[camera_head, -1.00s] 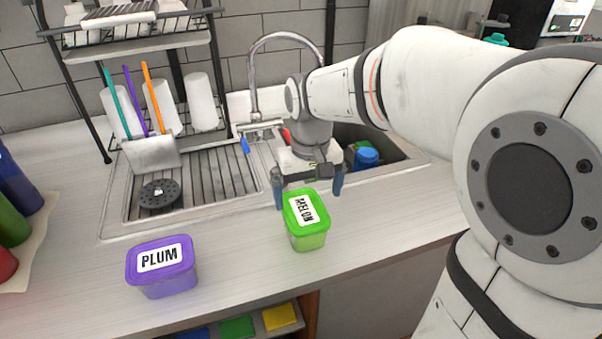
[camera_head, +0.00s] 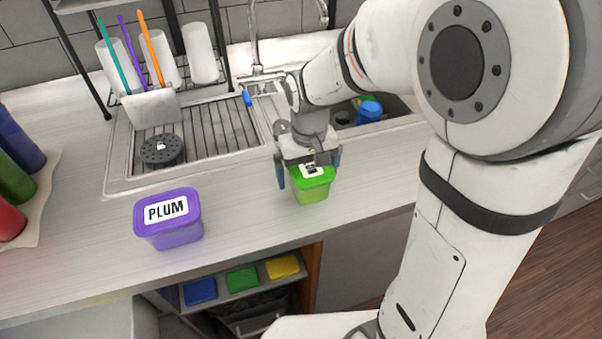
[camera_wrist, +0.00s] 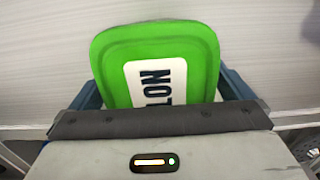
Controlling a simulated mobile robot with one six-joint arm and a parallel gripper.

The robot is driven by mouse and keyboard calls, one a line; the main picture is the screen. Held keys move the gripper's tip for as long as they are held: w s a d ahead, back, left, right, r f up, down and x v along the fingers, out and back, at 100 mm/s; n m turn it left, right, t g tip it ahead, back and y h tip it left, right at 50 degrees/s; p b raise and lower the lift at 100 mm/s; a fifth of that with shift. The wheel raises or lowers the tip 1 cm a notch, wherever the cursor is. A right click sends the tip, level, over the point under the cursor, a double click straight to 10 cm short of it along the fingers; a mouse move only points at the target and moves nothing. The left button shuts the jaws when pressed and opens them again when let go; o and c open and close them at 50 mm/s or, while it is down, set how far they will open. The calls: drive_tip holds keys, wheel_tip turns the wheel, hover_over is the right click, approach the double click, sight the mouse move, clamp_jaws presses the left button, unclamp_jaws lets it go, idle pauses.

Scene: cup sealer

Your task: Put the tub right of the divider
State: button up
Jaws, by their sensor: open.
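A green tub (camera_head: 312,190) stands on the counter in front of the sink; its label read MELON in the earlier head view. It also shows in the wrist view (camera_wrist: 200,45), with its lid between my fingers. My gripper (camera_head: 310,178) is open, with one blue finger on each side of the green tub. In the head view the gripper covers the far part of the lid. A purple tub (camera_head: 168,220) labelled PLUM stands on the counter to the left, apart from the gripper. I cannot make out a divider on the counter.
A sink with a ribbed drainboard (camera_head: 205,140) lies behind the tubs, with a black strainer (camera_head: 161,150) on it. Below the counter, an open shelf holds blue, green (camera_head: 242,279) and yellow pieces. Counter between the tubs is clear.

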drive_tip(key=c, duration=1.3)
wheel_tip(320, 180, up, 10)
drive_tip(key=shift+r, duration=0.1)
